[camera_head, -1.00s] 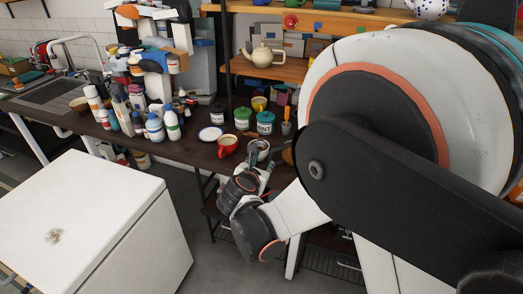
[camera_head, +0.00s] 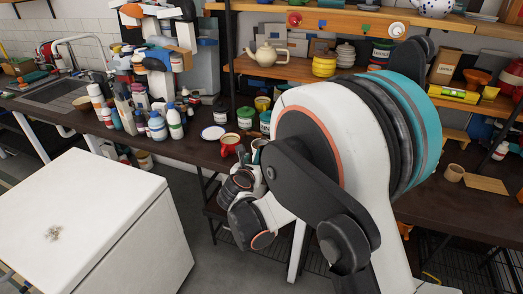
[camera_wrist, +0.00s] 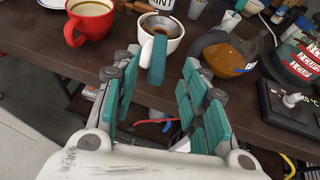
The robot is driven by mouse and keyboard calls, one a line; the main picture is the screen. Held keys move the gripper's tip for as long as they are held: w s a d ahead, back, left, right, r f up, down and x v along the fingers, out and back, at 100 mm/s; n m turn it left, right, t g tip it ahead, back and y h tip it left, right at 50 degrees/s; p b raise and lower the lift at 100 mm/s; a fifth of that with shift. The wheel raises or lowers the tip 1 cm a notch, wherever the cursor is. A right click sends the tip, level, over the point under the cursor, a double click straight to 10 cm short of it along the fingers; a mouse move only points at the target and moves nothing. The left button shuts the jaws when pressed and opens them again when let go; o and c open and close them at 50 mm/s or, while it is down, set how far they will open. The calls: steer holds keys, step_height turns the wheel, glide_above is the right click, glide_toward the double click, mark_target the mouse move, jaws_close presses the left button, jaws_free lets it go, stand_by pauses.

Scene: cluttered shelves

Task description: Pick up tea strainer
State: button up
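In the wrist view the tea strainer (camera_wrist: 157,58) sits in a white cup (camera_wrist: 177,43) near the counter's front edge. Its teal handle sticks out over the rim toward me, and its round bowl lies inside the cup. My gripper (camera_wrist: 158,72) is open, with one teal-padded finger on each side of the handle's line. The handle's end lies near the gap between the fingertips, and I see no contact. In the head view my arm mostly hides the cup and strainer.
A red mug (camera_wrist: 90,22) stands close left of the cup. A glass pot with amber liquid (camera_wrist: 228,52) stands close right, with a dark device (camera_wrist: 285,105) beyond it. In the head view a white box-shaped unit (camera_head: 85,215) stands at lower left.

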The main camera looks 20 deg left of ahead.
mark_target(256, 159)
steer(key=b+x, duration=0.1)
steer(key=x, duration=0.4)
steer(key=shift+s+a+b, duration=0.1)
steer(key=shift+b, duration=0.3)
steer(key=shift+c, duration=0.6)
jaws_close()
steer(key=shift+r, duration=0.15)
